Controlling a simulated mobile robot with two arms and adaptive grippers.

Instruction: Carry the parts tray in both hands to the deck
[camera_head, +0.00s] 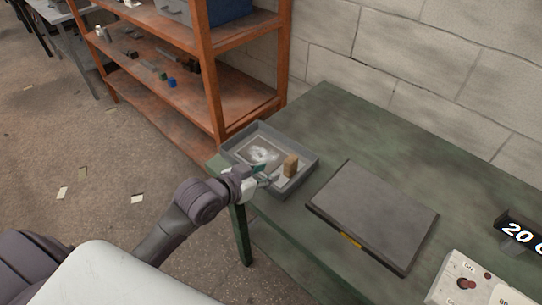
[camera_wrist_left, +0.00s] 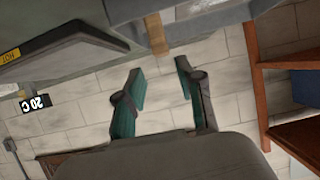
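The parts tray (camera_head: 291,138) is a shallow grey box on the left end of the green table (camera_head: 323,107). A small brown block (camera_head: 290,166) stands in it, beside a pale, shiny patch. My left gripper (camera_head: 264,176) is at the tray's near left side; whether it touches the wall I cannot tell. In the left wrist view my gripper (camera_wrist_left: 160,72) has its green fingers apart with nothing between them, and the tray (camera_wrist_left: 210,13) shows at the top. The deck, seemingly the flat dark grey plate (camera_head: 375,213), lies right of the tray. My right gripper is out of view.
An orange shelf rack (camera_head: 214,85) stands behind the table's left end, close to the tray. A white control box (camera_head: 470,285) and a black "20 C" display (camera_head: 521,233) are at the right. The plate has a yellow label (camera_head: 350,240) on its near edge. Its top is clear.

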